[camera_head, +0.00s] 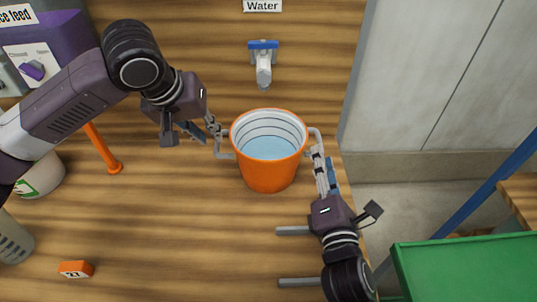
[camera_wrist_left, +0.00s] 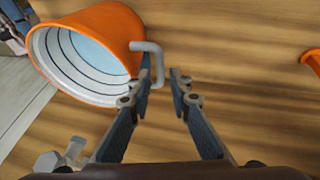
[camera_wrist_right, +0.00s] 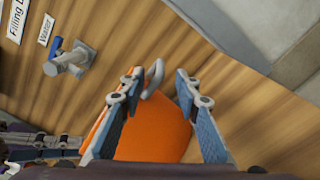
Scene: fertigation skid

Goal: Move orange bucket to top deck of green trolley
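The orange bucket (camera_head: 267,172) is upright below the water tap, with bluish liquid inside and a grey handle on each side. My left gripper (camera_head: 214,134) is at its left handle; in the left wrist view (camera_wrist_left: 160,88) the fingers are apart, with the handle (camera_wrist_left: 155,62) at the left finger. My right gripper (camera_head: 322,165) is at the right handle (camera_head: 317,138); in the right wrist view (camera_wrist_right: 155,85) its fingers are apart, with the handle (camera_wrist_right: 155,75) between their tips. I cannot tell whether either touches. The green trolley (camera_head: 470,270) shows at the lower right.
The blue-handled water tap (camera_head: 263,62) is just behind the bucket. An orange rod-like tool (camera_head: 105,150), a white container (camera_head: 42,175) and an orange tag (camera_head: 76,269) are on the left. Two grey bars (camera_head: 296,231) extend beside my right arm. A blue post (camera_head: 480,195) stands by the trolley.

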